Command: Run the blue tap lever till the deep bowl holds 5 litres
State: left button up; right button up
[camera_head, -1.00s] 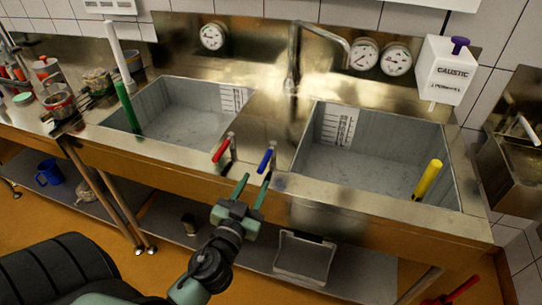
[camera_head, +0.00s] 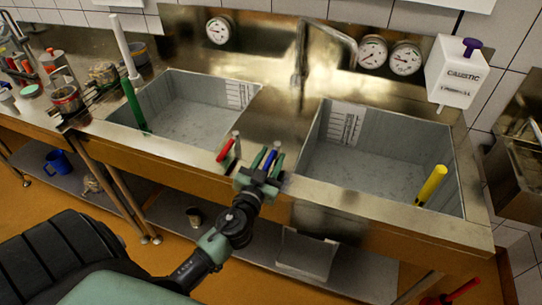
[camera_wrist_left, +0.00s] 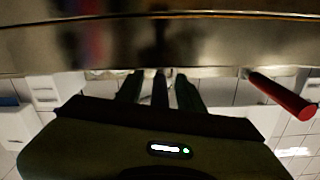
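The blue tap lever (camera_head: 270,157) stands at the front edge of the sink unit, right of the red lever (camera_head: 227,149). My left gripper (camera_head: 268,158) has its fingers on either side of the blue lever, with narrow gaps seeming to show. In the left wrist view, the dark lever (camera_wrist_left: 160,88) stands between the two fingers and the red lever (camera_wrist_left: 282,95) is at right. Two grey basins with level scales, left (camera_head: 195,115) and right (camera_head: 375,165), show no clear water; I cannot tell which is the deep bowl. My right gripper is out of view.
The tap spout (camera_head: 333,42) rises between the basins. A green-and-white stick (camera_head: 132,100) leans in the left basin, a yellow-handled tool (camera_head: 431,184) in the right one. A caustic dispenser (camera_head: 458,75) hangs at right. Jars crowd the left counter; a blue mug (camera_head: 57,162) is below.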

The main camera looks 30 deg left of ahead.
pick_arm(q)
grip_shut()
dwell(1.4)
